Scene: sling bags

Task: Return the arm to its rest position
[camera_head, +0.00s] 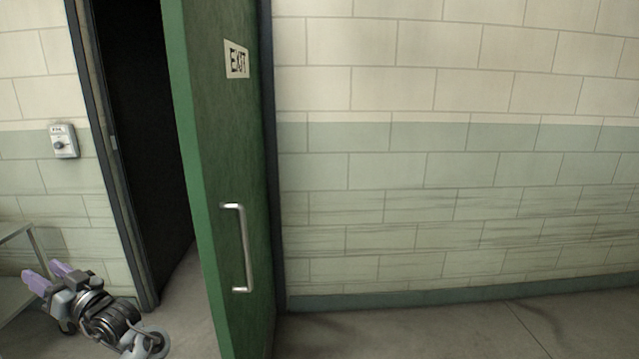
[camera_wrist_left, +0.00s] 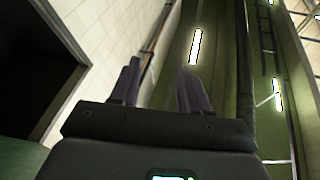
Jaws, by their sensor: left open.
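My left gripper (camera_head: 47,277) is at the lower left of the head view, with its two purple fingers apart and nothing between them. In the left wrist view the fingers of the left gripper (camera_wrist_left: 160,88) point up past a wall and ceiling lights, also empty. The left gripper is to the left of the green door (camera_head: 225,130) and clear of its silver handle (camera_head: 243,248). My right gripper is in neither view.
The green door stands ajar in a dark frame (camera_head: 112,170), with a dark opening (camera_head: 150,130) beside it. A small grey wall box (camera_head: 63,141) is left of the frame. A glass-sided thing (camera_head: 12,275) stands at the left edge. The floor (camera_head: 440,335) at right is clear.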

